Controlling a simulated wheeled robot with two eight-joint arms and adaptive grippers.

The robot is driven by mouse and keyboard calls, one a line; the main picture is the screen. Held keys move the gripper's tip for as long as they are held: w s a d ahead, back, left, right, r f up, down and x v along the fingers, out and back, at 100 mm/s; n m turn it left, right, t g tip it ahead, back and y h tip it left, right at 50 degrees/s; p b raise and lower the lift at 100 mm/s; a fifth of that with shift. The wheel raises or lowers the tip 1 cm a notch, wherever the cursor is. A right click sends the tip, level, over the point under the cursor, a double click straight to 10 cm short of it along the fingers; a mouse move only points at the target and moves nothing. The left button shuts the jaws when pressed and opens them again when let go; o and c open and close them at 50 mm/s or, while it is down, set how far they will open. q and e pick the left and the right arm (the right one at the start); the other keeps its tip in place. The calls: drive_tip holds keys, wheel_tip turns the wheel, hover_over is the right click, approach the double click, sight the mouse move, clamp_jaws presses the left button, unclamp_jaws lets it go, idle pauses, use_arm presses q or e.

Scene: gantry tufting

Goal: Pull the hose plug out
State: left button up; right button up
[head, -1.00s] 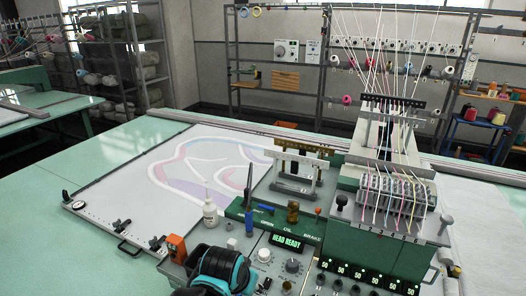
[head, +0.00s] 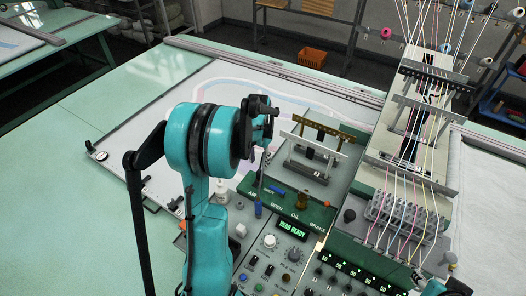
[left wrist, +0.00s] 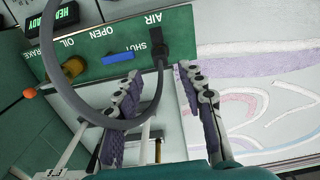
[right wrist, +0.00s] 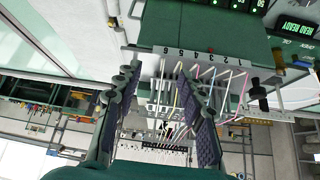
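The hose plug (left wrist: 159,48) is dark and sits in the AIR port of the green panel (left wrist: 100,62). A grey hose (left wrist: 72,98) runs from the plug in a loop past one finger of my left gripper (left wrist: 163,72) in the left wrist view. That gripper is open, with the plug just beyond the gap between its fingertips; I see no contact with the plug. In the head view my left gripper (head: 265,128) is above the panel and partly hidden by its wrist. My right gripper (right wrist: 163,90) is open and empty, facing the thread heads.
On the panel are a blue lever (left wrist: 118,57) and a brass knob (left wrist: 73,67). The control box (head: 292,232) is in front, and the threaded tufting head (head: 400,215) is to the right.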

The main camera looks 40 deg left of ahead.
sight(259, 171)
use_arm(q)
drive_tip(key=shift+s+f, duration=0.15)
drive_tip(key=shift+f, duration=0.35)
drive_tip(key=f+b, duration=0.5)
drive_tip(key=f, duration=0.1)
drive_tip(key=shift+w+f, duration=0.15)
drive_tip(key=shift+w, duration=0.05)
drive_tip(key=shift+f+b, duration=0.55)
drive_tip(key=shift+f, duration=0.1)
drive_tip(key=shift+b, duration=0.4)
drive_tip(key=c, duration=0.8)
clamp_jaws()
